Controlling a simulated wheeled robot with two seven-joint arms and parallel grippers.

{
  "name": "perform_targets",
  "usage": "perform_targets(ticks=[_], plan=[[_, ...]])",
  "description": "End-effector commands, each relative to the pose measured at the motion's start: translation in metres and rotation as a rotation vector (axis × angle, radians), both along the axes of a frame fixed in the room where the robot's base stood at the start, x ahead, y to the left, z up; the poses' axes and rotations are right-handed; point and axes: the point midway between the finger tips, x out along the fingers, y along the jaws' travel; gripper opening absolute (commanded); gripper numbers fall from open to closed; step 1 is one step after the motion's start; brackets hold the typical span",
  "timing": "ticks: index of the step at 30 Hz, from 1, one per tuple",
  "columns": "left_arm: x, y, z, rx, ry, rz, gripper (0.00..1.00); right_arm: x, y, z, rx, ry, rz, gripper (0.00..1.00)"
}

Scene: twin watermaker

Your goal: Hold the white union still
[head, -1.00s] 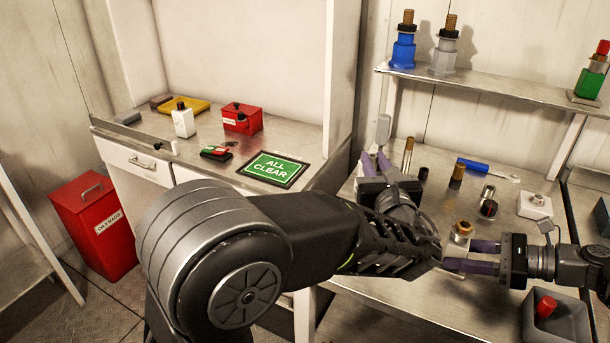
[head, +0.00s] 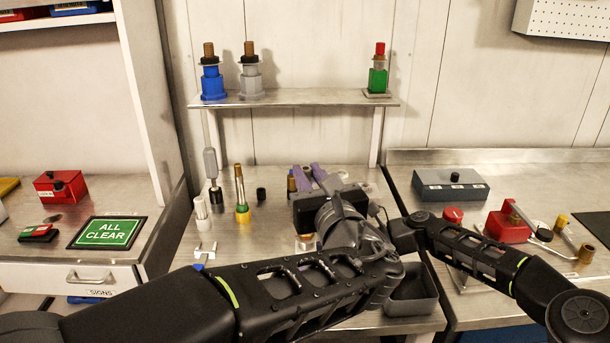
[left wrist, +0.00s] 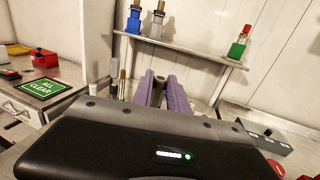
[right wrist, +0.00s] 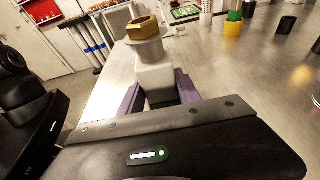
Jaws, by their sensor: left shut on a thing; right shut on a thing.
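The white union (right wrist: 155,77) is a pale block with a grey collar and a brass hex nut on top. In the right wrist view it stands upright between the purple fingers of my right gripper (right wrist: 159,95), which is shut on it. In the head view my left wrist covers most of the union and the right gripper. My left gripper (head: 309,178) points toward the back of the bench, beyond the union.
A shelf (head: 300,98) above the bench bears blue, grey and green fittings. A yellow-based brass post (head: 242,203) and several small parts stand left of my left gripper. A grey bin (head: 412,300) sits at the front. An ALL CLEAR sign (head: 106,233) lies on the left counter.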

Motion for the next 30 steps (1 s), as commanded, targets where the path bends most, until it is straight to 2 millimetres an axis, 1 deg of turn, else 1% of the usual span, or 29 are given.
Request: perform_targets(ticks=[4,8,21,25,30], plan=[[-0.003,-0.001,0.001,-0.002,0.001,-0.004,0.0,0.0,0.0,0.0,0.0,0.0,-0.001,0.0],[-0.003,-0.001,-0.007,-0.001,0.002,-0.003,0.0,0.0,0.0,0.0,0.0,0.0,0.0,0.0],[-0.003,-0.001,-0.046,-0.001,0.002,-0.002,0.0,0.0,0.0,0.0,0.0,0.0,0.0,0.0],[-0.003,-0.001,-0.053,-0.002,0.001,-0.003,0.0,0.0,0.0,0.0,0.0,0.0,0.0,0.0],[-0.003,0.0,-0.057,-0.002,0.001,-0.003,0.0,0.0,0.0,0.0,0.0,0.0,0.0,0.0]])
